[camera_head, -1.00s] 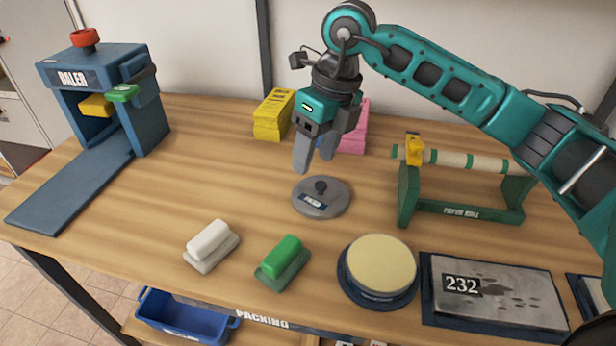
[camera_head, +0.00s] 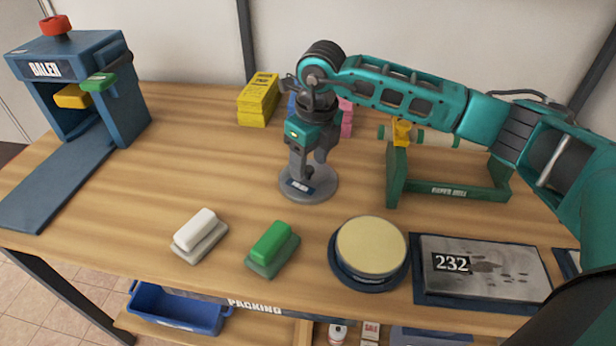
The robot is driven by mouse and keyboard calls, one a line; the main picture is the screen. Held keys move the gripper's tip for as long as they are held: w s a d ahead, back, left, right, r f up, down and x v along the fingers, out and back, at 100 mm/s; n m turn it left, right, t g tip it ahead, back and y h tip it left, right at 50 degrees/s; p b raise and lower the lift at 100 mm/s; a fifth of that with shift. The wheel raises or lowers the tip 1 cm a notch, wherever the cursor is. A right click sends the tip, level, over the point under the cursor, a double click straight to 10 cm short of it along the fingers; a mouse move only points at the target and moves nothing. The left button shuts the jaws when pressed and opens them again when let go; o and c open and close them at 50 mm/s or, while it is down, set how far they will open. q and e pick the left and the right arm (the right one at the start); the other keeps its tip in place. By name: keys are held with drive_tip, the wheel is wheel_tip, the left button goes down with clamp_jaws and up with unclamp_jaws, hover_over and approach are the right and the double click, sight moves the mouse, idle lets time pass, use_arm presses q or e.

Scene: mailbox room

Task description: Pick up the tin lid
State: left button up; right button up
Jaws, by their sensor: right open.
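The tin lid (camera_head: 318,190) is a round grey disc with a dark knob and a small dark label, lying flat on the wooden table. My right gripper (camera_head: 306,172) points down over the lid, with its fingers low around the knob. The knob is mostly hidden by the fingers. The gripper is open, and the lid still rests on the table. My left gripper is not in view.
A round cream-topped tin (camera_head: 371,247), a green block (camera_head: 271,245) and a white block (camera_head: 200,235) stand nearer the front edge. A paper roll stand (camera_head: 450,190) is close on the right. A blue baler (camera_head: 95,90) stands at left. Yellow stacks (camera_head: 258,100) are behind.

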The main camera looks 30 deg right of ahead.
drive_tip(key=shift+w+f, duration=0.1)
drive_tip(key=shift+f, duration=0.65)
drive_tip(key=shift+a, duration=0.1)
drive_tip(key=shift+c, duration=0.3)
clamp_jaws()
